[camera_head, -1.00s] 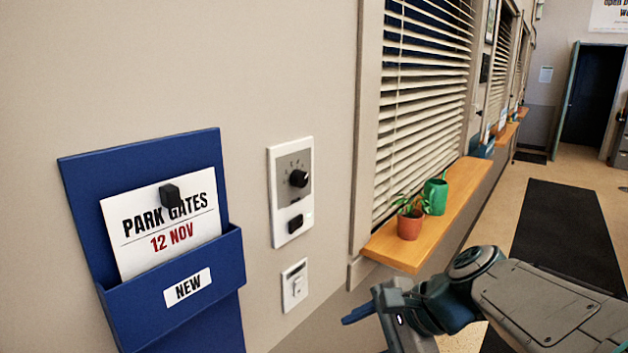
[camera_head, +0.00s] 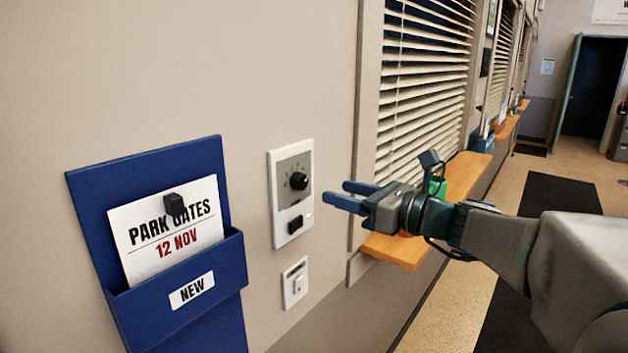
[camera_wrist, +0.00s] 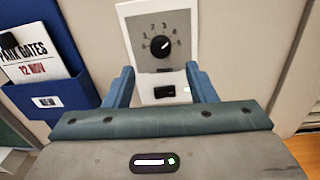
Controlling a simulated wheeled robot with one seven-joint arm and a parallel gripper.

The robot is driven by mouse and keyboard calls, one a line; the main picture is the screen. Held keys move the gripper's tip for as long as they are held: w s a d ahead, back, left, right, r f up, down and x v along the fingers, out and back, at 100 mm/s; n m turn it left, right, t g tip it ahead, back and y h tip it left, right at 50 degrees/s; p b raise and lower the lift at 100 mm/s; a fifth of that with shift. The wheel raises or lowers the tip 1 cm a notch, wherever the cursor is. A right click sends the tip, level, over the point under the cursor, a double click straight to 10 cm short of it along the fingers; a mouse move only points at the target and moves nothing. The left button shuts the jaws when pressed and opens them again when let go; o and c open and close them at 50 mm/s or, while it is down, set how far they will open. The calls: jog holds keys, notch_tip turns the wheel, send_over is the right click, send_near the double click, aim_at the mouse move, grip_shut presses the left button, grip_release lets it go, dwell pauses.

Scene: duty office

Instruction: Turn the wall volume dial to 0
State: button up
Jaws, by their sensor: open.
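The volume dial (camera_head: 299,181) is a round black knob on a grey panel of a white wall plate (camera_head: 279,233). In the wrist view the dial (camera_wrist: 160,46) has several numbers around it, and a light mark on it points to the upper right. A black rocker or button (camera_head: 295,224) sits below the dial. My gripper (camera_head: 338,196) is open and empty, just right of the plate in the head view, its fingers pointing at the wall. In the wrist view the fingers frame the lower part of the plate, below the dial and apart from it.
A blue wall pocket (camera_head: 222,270) with a "PARK GATES 12 NOV" card (camera_head: 150,222) hangs left of the plate. A white light switch (camera_head: 295,283) is below it.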

aim_at(304, 182)
jog(key=p+x, duration=0.1)
jog(key=x, duration=0.6)
jog(key=shift+w+a+f, duration=0.1)
jog(key=shift+w+a, duration=0.1)
jog(key=shift+a, duration=0.05)
jog(key=c, duration=1)
jog(key=shift+d, duration=0.15)
